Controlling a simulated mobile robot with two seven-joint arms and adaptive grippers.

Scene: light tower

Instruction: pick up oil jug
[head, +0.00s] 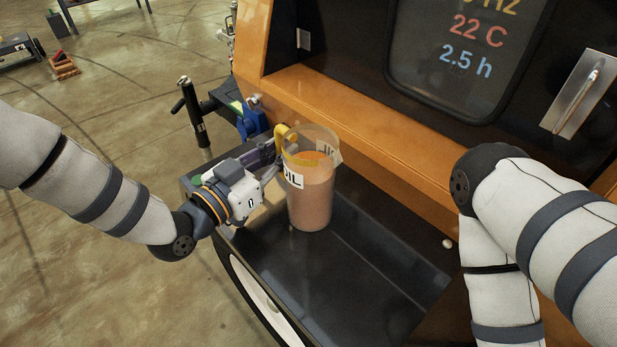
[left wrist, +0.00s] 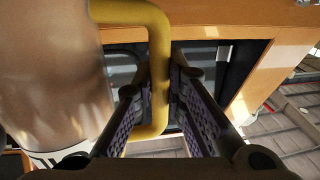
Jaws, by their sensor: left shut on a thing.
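The oil jug (head: 311,195) is a tall clear container of brownish liquid with a white label ending in "IL". It stands upright, apparently on the dark tray of the orange machine, in the head view. Its yellow handle (head: 282,138) is on the far left side. My left gripper (head: 272,160) reaches in from the left beside the jug. In the left wrist view the yellow handle (left wrist: 160,75) runs between the two fingers, which are shut on it, with the jug body (left wrist: 50,75) at left. My right arm shows at right, but its gripper is out of view.
The dark tray (head: 375,255) is mostly bare right of the jug. The orange machine frame (head: 375,120) rises behind it, with a display panel (head: 465,55). A black-handled tool (head: 193,110) and a blue part (head: 252,122) are close behind my left gripper.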

